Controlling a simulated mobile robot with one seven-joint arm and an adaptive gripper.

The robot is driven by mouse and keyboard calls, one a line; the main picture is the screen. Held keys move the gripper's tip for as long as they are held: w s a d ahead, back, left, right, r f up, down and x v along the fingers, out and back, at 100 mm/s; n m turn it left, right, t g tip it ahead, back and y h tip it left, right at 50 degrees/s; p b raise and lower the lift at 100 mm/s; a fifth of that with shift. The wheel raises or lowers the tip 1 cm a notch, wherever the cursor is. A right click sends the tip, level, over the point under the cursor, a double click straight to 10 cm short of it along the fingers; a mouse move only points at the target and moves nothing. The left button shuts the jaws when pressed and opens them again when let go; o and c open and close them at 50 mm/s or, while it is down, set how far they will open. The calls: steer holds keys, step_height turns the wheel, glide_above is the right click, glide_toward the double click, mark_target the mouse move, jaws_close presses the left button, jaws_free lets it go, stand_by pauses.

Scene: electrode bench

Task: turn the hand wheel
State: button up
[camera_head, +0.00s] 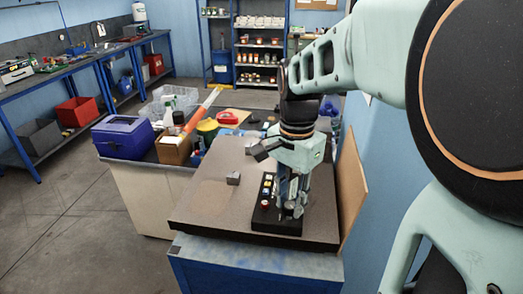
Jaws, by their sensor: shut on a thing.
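My gripper (291,207) points down over a black control box (276,226) near the front right of the bench's dark top plate. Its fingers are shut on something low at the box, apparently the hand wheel. The fingers and their shadowed surroundings hide the wheel, so its shape and angle cannot be made out. To the left of the fingers, the box's face carries a red knob (265,203) and small coloured buttons (267,187).
A small grey block (233,178) lies left of the box on the otherwise bare plate (207,206). Behind stand a blue-purple bin (122,136), a cardboard box (173,150) and bottles. A brown board (351,185) leans against the bench's right side, near the blue wall.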

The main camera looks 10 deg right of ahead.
mark_target(290, 205)
steer(key=shift+m, duration=1.5)
steer(key=shift+r, duration=0.1)
steer(key=o, duration=1.1)
steer(key=shift+o, duration=0.2)
step_height(290, 205, up, 12)
